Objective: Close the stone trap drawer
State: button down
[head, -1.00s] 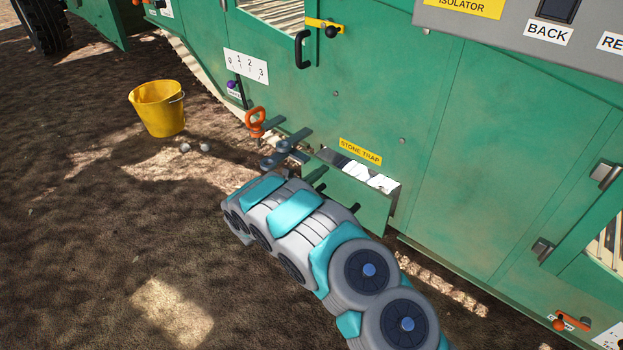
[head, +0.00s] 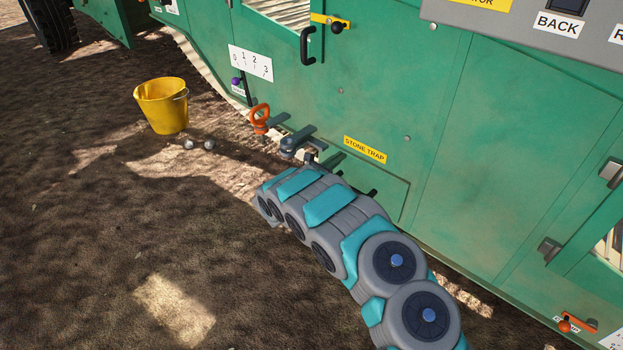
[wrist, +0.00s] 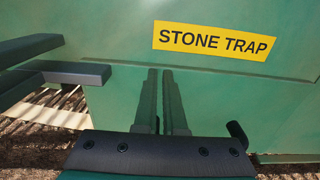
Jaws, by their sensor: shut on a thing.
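The stone trap drawer's green front (head: 390,190) sits in the machine's side below the yellow STONE TRAP label (head: 365,150). It looks flush with the panel around it, and no open top shows. In the wrist view the drawer front (wrist: 235,100) fills the middle, with a thin seam above it. My gripper (wrist: 165,78) is shut on the dark drawer handle (wrist: 238,135), whose right end sticks out beside the fingers.
A dark latch lever (head: 298,140) and an orange ring (head: 259,118) are left of the drawer. A yellow bucket (head: 163,105) stands on the soil at left, with stones (head: 209,145) near it. A black handle (head: 308,46) projects higher up.

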jog(key=p+v, duration=0.2)
jog(key=v, duration=1.2)
jog(key=s+d+r+m+g+h+p, duration=0.1)
jog(key=s+d+r+m+g+h, duration=0.2)
jog(key=d+r, duration=0.5)
jog(key=s+d+r+m+g+h+p, duration=0.1)
jog(key=d+r+m+g+h, duration=0.15)
jog(key=d+r+m, duration=0.55)
jog(key=s+d+r+m+g+y+p, duration=0.1)
jog(key=s+d+r+m+g, duration=0.2)
jog(key=s+d+r+g, duration=0.35)
jog(key=s+d+r+m+g+y+p, duration=0.2)
jog(key=s+d+r+m+g, duration=0.15)
jog(key=s+d, duration=0.65)
jog(key=s+r+m+g+y+p, duration=0.25)
jog(key=s+m+y, duration=0.4)
jog(key=s, duration=1.05)
jog(key=s+a+r+m+t+y+p, duration=0.1)
jog(key=s+a+m+t+y+p, duration=0.1)
jog(key=s+a+y, duration=0.5)
jog(key=s+a+m+p, duration=0.1)
jog(key=s+a+m, duration=0.1)
jog(key=s+a, duration=0.3)
jog(key=shift+s+a+m, duration=0.25)
jog(key=shift+s+m, duration=0.05)
jog(key=shift+s, duration=0.65)
